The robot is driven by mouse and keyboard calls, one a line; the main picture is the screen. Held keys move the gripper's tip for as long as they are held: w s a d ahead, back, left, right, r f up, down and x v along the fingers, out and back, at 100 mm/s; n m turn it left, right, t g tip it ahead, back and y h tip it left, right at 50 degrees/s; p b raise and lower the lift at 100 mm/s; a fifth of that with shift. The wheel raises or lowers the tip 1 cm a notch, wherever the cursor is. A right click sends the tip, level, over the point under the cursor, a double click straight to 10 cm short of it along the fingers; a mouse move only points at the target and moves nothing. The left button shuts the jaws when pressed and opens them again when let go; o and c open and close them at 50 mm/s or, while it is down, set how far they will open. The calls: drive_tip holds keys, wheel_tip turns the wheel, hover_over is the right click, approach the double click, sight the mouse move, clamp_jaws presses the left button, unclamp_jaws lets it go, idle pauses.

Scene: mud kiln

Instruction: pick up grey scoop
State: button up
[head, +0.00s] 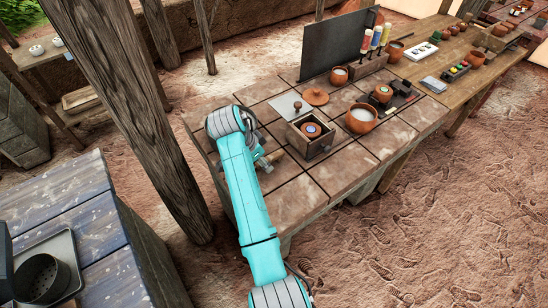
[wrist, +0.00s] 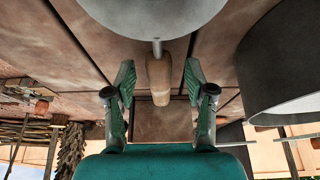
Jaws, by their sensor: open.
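The grey scoop shows in the wrist view, with its round grey bowl (wrist: 155,16) at the top edge and its short wooden handle (wrist: 159,78) pointing down the picture. My gripper (wrist: 159,84) is open. Its two green fingers stand one on each side of the handle, with a visible gap on both sides, so they do not touch it. In the head view my gripper (head: 264,162) is low over the left part of the tiled table, largely behind my arm. The scoop's bowl cannot be made out there.
A large grey rounded vessel (wrist: 285,65) is close on the right in the wrist view. On the tiled table (head: 345,178), an open box (head: 318,148) stands right of my gripper. A clay bowl (head: 361,118) stands farther right. A wooden post (head: 140,120) rises left of my arm.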

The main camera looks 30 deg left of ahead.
drive_tip(key=shift+f, duration=0.15)
clamp_jaws()
